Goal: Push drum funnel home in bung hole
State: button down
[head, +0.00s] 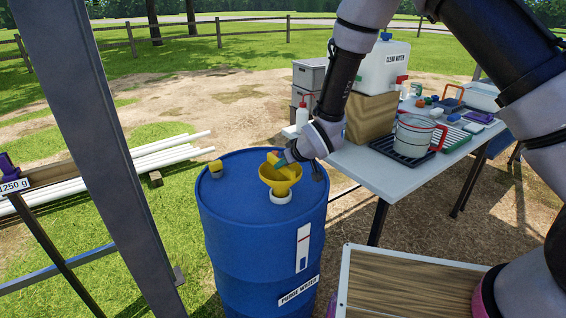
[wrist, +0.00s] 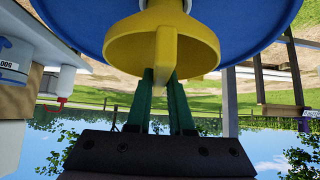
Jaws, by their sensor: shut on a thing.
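The yellow drum funnel (head: 283,178) stands roughly upright at the white bung collar (head: 281,197) on top of the blue drum (head: 225,215). I cannot tell how deep its spout sits. My gripper (head: 287,160) comes in from the upper right and is shut on the funnel's tab. In the wrist view, which is upside down, the green fingers (wrist: 165,85) close on either side of the yellow tab below the funnel cone (wrist: 125,45). The wide cone hides the spout and the hole there.
A yellow plug (head: 215,169) stands on the drum's left rim. A wooden-topped case (head: 400,285) stands front right. White pipes (head: 160,150) lie left.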

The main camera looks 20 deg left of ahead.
jog(key=shift+f, duration=0.55)
jog(key=c, duration=0.7)
grip_release()
jog(key=v, duration=1)
jog(key=shift+s+d+r, duration=0.15)
jog(key=shift+s+r, duration=0.05)
jog(key=shift+r, duration=0.15)
